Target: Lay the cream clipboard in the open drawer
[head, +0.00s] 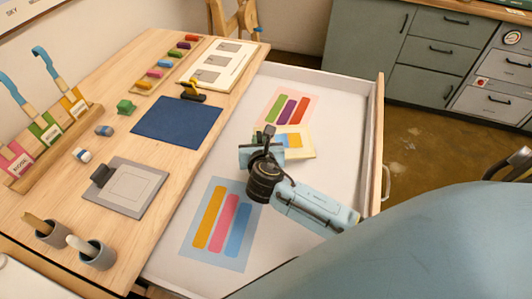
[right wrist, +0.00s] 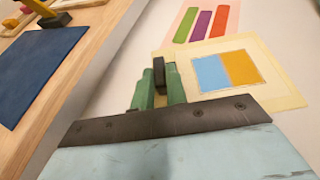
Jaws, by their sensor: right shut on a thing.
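The cream clipboard (head: 305,151), with a blue and orange square on it, is over the white floor of the open drawer (head: 335,125). In the right wrist view the clipboard (right wrist: 285,92) shows flat, with its dark clip between the green fingertips. My right gripper (head: 262,152) is shut on the clipboard at its near left edge. I cannot tell whether the board touches the drawer floor or is just above it. The gripper hides part of the board in the head view. My left gripper is out of view.
In the drawer, a pink sheet (head: 273,92) with coloured bars lies behind the clipboard and a blue sheet (head: 189,243) lies nearer. The wooden table (head: 120,135) on the left holds a navy mat (head: 177,121), a grey clipboard (head: 125,187) and cups (head: 97,258). Drawer floor is bare at right.

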